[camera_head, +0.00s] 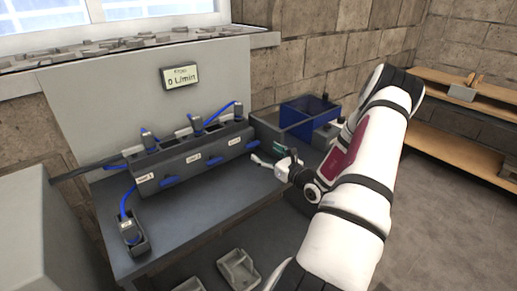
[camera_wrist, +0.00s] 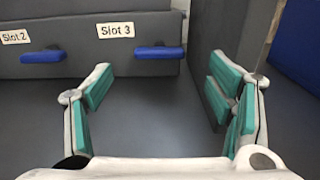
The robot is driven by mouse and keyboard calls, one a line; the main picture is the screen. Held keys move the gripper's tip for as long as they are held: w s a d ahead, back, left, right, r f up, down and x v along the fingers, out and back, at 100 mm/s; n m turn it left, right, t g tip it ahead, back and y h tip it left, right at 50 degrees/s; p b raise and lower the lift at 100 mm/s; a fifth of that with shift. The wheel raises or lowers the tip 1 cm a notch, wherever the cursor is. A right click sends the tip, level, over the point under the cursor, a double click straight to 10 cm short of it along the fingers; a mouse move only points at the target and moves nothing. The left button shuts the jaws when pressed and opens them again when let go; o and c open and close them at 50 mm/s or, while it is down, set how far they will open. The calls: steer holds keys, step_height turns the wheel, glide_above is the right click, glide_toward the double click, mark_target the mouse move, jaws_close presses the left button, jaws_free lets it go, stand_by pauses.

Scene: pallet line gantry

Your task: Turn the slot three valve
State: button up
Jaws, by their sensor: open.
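The slot three valve is a blue handle (camera_wrist: 159,52) lying level on the front of a dark grey block (camera_wrist: 75,65), just right and below the "Slot 3" label (camera_wrist: 115,30). In the wrist view it is ahead of my gripper (camera_wrist: 162,82), whose teal-padded fingers are wide apart with nothing between them. The slot two handle (camera_wrist: 42,56) is also level, further left. In the head view, the block (camera_head: 190,165) stands on a grey bench, and my gripper (camera_head: 268,155) is near its right end. The slot three handle is small there, near the fingers.
A grey bin wall (camera_wrist: 225,60) stands close by the right finger. Blue hoses plug into the block's top; another plug (camera_head: 130,232) sits at front left. Bare bench lies before the block.

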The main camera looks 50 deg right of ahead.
steer(key=shift+v, duration=2.75)
